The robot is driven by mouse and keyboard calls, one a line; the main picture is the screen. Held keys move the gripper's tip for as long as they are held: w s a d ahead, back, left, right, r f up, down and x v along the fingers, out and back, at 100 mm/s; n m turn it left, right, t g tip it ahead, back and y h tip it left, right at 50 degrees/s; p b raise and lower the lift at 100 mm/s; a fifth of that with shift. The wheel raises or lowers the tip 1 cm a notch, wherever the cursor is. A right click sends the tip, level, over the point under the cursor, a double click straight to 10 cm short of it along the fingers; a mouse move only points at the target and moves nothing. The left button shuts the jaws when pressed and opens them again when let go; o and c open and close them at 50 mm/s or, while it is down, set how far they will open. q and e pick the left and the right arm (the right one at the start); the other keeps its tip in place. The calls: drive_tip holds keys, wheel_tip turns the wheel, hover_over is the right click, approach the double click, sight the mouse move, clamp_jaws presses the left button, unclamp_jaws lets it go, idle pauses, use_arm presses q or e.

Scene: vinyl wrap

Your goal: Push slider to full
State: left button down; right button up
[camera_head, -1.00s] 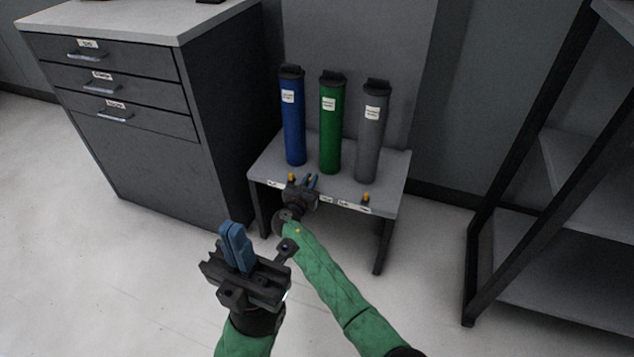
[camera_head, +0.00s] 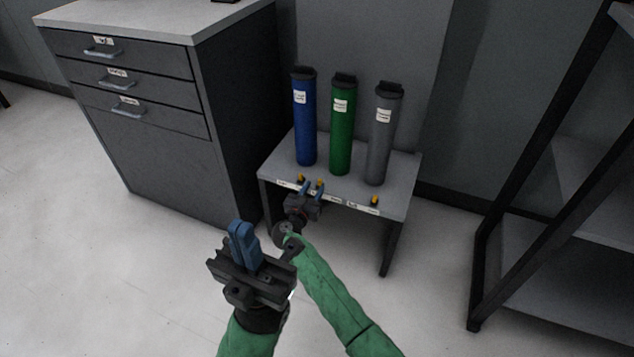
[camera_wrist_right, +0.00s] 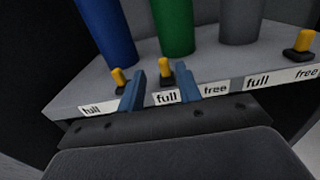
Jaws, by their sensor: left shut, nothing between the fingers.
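A low grey stand (camera_head: 406,170) carries a blue tube (camera_head: 305,120), a green tube (camera_head: 341,128) and a grey tube (camera_head: 380,138). Along its front edge are three yellow-knobbed sliders with "full" and "free" labels. In the right wrist view, the left slider (camera_wrist_right: 118,78) is right of its "full" label, the middle slider (camera_wrist_right: 166,70) is above "full", and the right slider (camera_wrist_right: 302,42) is above "free". My right gripper (camera_wrist_right: 161,67) is open, fingers apart, the middle slider showing between them; contact is unclear. My left gripper (camera_head: 243,239) is shut and empty, in front of the stand.
A grey drawer cabinet (camera_head: 160,130) stands close to the left of the stand. A dark shelf rack (camera_head: 490,235) stands at the right. The floor (camera_head: 110,270) at the front left is clear. A grey panel rises behind the tubes.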

drive_tip(key=shift+v, duration=1.55)
